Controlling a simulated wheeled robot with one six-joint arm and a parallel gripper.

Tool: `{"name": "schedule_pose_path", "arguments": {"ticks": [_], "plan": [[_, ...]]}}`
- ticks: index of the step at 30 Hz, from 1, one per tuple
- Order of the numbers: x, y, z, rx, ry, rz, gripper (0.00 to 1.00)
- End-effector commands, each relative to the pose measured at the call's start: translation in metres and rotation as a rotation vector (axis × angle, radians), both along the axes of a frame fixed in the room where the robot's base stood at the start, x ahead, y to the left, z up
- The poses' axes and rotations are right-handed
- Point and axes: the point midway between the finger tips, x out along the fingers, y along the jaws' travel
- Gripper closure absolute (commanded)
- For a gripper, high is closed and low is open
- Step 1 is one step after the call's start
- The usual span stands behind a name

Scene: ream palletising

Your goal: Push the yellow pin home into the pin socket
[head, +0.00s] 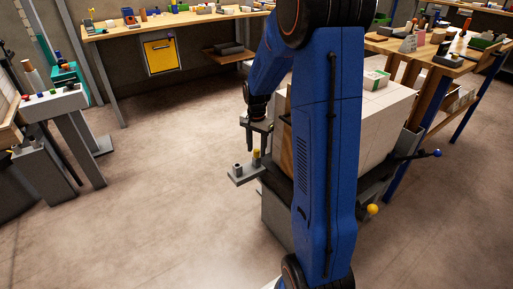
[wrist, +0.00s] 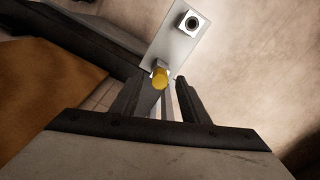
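The yellow pin (head: 256,154) stands upright at one end of a small grey plate (head: 245,179) that juts out left of the pallet stand. In the wrist view the pin (wrist: 160,78) shows as a yellow round top at the plate's near end. A small grey block with a dark round hole, looking like the pin socket (wrist: 193,22), is at the plate's other end; it also shows in the head view (head: 237,169). My gripper (wrist: 157,88) points down over the pin. Its fingers are apart, with the pin in line with the gap. Contact cannot be told.
Wrapped reams (head: 378,125) are stacked on the stand to the right of my gripper, close to it. A workbench (head: 180,20) stands at the back. The floor left of the plate is clear.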

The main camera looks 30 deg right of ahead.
Motion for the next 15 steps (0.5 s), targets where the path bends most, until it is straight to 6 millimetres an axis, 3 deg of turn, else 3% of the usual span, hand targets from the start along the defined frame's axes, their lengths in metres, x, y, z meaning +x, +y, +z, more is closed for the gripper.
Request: {"name": "schedule_pose_path", "arguments": {"ticks": [10, 15], "plan": [[0.0, 0.0, 0.003, 0.0, 0.0, 0.0, 0.59], [0.0, 0.0, 0.021, -0.001, -0.003, 0.0, 0.59]]}}
